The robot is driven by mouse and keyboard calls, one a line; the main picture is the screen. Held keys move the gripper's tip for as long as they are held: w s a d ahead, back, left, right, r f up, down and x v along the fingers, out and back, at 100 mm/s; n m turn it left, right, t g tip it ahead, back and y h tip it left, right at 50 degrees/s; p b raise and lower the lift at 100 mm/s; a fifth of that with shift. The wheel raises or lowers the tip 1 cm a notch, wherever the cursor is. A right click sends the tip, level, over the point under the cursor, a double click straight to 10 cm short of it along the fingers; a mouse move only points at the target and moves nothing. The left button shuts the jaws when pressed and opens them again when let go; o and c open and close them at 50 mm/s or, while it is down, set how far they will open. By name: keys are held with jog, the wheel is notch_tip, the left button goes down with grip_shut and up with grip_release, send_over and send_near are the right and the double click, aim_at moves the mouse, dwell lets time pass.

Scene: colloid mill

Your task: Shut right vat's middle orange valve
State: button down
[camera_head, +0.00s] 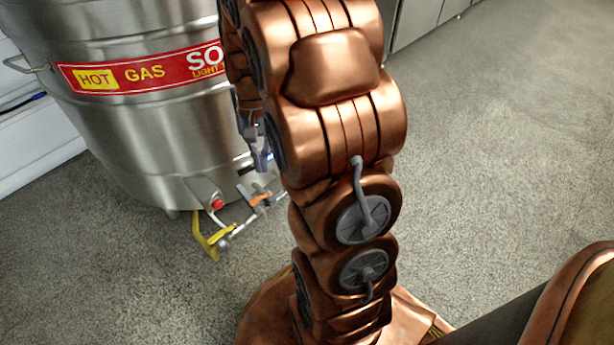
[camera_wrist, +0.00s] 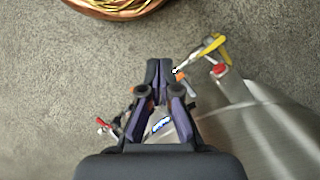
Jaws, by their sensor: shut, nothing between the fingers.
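The steel vat (camera_head: 130,140) with a red HOT GAS label stands at the left in the head view. Low on its front is the orange valve handle (camera_head: 260,199), beside a yellow-handled valve (camera_head: 207,240). My gripper (camera_head: 264,164) shows partly behind my arm, just above the orange handle. In the wrist view my gripper (camera_wrist: 158,64) points away from the camera, its fingers together and empty. A bit of the orange handle (camera_wrist: 183,79) shows just right of the fingertips. The fingers may hide the rest. I cannot tell whether they touch.
The yellow handle (camera_wrist: 216,44) and a red fitting (camera_wrist: 220,70) lie to the right in the wrist view. Another red-handled fitting (camera_wrist: 101,123) is at the left. My arm covers the right part of the vat in the head view. The grey floor (camera_head: 500,150) is clear at right.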

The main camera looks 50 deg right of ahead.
jog(key=w+d+f+m+t, duration=0.1)
jog(key=d+f+m, duration=0.2)
jog(key=d+f, duration=0.3)
jog(key=w+d+f+m+t+y, duration=0.1)
jog(key=w+d+f+m, duration=0.1)
jog(key=d+f, duration=0.5)
jog(key=w+d+f+m+y, duration=0.1)
jog(key=d+f+m, duration=0.3)
jog(key=d, duration=1.1)
notch_tip(320, 180, down, 3)
jog(key=shift+w+r+m+t, duration=0.2)
jog(key=shift+w+m+t, duration=0.15)
jog(key=shift+w, duration=0.25)
jog(key=shift+f, duration=0.15)
jog(key=a+f+b, duration=0.5)
jog(key=a+f, duration=0.2)
jog(key=f, duration=0.2)
jog(key=shift+a, duration=0.35)
jog(key=shift+s, duration=0.15)
jog(key=shift+a+r, duration=0.1)
